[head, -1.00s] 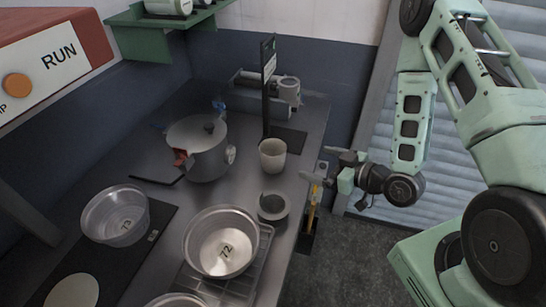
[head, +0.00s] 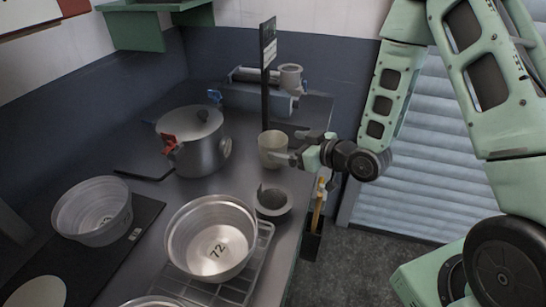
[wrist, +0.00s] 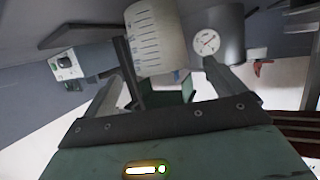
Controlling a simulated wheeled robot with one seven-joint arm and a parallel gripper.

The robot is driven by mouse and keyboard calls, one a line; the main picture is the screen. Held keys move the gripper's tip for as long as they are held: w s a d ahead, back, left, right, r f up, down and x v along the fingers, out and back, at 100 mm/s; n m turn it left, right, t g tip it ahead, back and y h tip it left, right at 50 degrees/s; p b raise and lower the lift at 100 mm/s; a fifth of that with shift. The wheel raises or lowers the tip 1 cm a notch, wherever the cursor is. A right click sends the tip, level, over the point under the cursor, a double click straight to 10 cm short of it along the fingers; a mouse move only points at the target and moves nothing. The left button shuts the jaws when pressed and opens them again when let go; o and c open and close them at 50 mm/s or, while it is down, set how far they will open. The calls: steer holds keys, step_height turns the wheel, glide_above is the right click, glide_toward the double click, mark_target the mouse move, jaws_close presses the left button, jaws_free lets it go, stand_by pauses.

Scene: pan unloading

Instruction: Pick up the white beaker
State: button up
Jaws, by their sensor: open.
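The white beaker (head: 269,142) stands upright on the metal counter, in front of the black post. In the wrist view the beaker (wrist: 156,40) shows with graduation marks, upside down in the picture and cut off by the top edge. My gripper (head: 291,146) is at the beaker's right side in the head view, fingers apart and pointing at it. The nearer finger overlaps the beaker's lower right edge. In the wrist view the beaker appears between the directions of the two fingers, beyond their tips. I cannot tell whether either finger touches it.
A metal pan (head: 208,235) marked 72 rests on a wire rack. The black post (head: 266,90) rises close behind.

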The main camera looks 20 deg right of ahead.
mark_target(264, 140)
steer(key=shift+p+x, duration=1.3)
steer(key=shift+x, duration=1.85)
steer(key=c, duration=1)
